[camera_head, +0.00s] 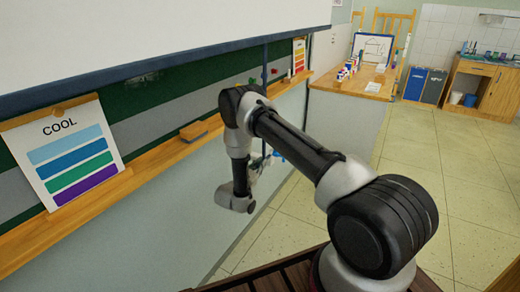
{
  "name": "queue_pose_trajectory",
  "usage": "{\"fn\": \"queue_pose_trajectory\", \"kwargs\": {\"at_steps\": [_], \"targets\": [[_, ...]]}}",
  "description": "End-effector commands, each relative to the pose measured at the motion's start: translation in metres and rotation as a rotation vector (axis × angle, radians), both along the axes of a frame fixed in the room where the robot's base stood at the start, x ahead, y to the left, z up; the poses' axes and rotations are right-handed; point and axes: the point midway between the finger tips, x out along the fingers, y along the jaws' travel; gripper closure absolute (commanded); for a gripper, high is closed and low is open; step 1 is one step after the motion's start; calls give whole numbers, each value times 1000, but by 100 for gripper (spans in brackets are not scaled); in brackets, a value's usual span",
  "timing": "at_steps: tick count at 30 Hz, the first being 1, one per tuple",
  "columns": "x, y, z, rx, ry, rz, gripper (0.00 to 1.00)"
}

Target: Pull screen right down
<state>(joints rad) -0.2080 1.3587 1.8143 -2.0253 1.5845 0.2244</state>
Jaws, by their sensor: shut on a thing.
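The white screen (150,30) spans the top left, its dark bottom bar (160,65) hanging in front of the green board. A thin dark blue pull strap (265,65) hangs from the bar, right of the picture's middle, and runs straight down behind my arm. My gripper (265,160) is low in front of the wall below the board ledge, partly hidden by my arm's wrist links. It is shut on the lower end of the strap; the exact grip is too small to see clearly.
A wooden ledge (150,175) runs below the board with an eraser (194,131) and a "COOL" colour card (75,155) on it. A counter (345,90) with paint bottles stands behind. Blue bins (425,85) stand farther back. The tiled floor (450,170) at right is clear.

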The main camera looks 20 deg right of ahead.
Motion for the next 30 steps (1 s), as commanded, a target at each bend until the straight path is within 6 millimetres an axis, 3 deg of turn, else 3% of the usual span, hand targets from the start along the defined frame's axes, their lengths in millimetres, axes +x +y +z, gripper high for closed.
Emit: {"fn": "queue_pose_trajectory", "kwargs": {"at_steps": [3,9,23,24,27,30], "targets": [[-1,-1,-24,1,3,-2,100],[0,-1,-45,0,2,-2,100],[-1,-1,-54,5,7,0,100],[-1,-1,-55,5,7,0,86],[-1,-1,-55,4,8,1,70],[-2,0,-55,5,9,1,70]]}}
